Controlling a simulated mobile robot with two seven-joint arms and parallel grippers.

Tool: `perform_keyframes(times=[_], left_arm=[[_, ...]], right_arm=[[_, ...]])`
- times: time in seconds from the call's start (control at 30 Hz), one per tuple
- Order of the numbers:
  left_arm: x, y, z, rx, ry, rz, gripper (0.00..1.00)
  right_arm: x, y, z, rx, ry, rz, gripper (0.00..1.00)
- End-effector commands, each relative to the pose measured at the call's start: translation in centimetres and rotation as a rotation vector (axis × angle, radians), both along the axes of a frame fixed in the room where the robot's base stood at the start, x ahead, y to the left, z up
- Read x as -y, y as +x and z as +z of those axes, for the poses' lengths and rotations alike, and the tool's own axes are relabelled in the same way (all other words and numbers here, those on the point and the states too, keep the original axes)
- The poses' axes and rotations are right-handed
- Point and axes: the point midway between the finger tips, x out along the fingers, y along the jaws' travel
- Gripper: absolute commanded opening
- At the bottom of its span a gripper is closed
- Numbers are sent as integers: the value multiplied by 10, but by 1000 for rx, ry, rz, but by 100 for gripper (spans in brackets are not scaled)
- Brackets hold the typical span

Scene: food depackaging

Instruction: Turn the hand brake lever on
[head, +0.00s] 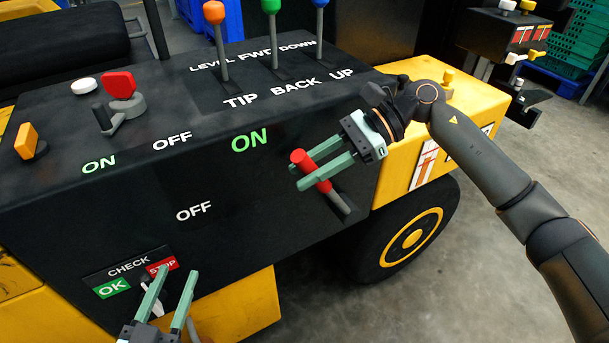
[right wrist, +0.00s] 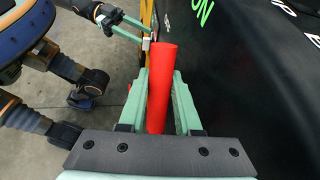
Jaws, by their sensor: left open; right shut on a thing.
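The hand brake lever has a red grip (head: 311,171) on a grey shaft and sticks out of the black front panel, right of the green ON and white OFF labels. Its grip points up and to the left. My right gripper (head: 312,174) is shut on the red grip, one finger on each side. In the right wrist view the red grip (right wrist: 161,85) stands between the two green fingers. My left gripper (head: 175,285) is open and empty at the bottom, in front of the CHECK plate; it also shows at the upper left of the right wrist view (right wrist: 125,28).
Orange, green and blue knobbed levers (head: 271,30) stand on the console top. A red knob (head: 120,85) and an orange switch (head: 28,141) are at the left. A wheel (head: 411,238) is at the right.

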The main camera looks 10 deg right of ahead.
Motion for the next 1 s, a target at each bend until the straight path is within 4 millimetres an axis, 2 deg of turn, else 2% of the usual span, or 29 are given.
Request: perform_keyframes(times=[0.13,0.47,0.5,0.73,1.0], left_arm=[[0,1,6,24,0,-2,50],[0,1,7,27,-1,-3,50],[0,1,7,27,-1,-3,50],[0,1,7,26,0,-3,50],[0,1,7,26,-1,-2,50]], right_arm=[[2,1,1,-4,9,-4,0],[3,2,3,-3,10,-7,0],[3,2,3,-3,10,-7,35],[3,1,2,-3,9,-4,61],[3,1,2,-3,8,-4,62]])
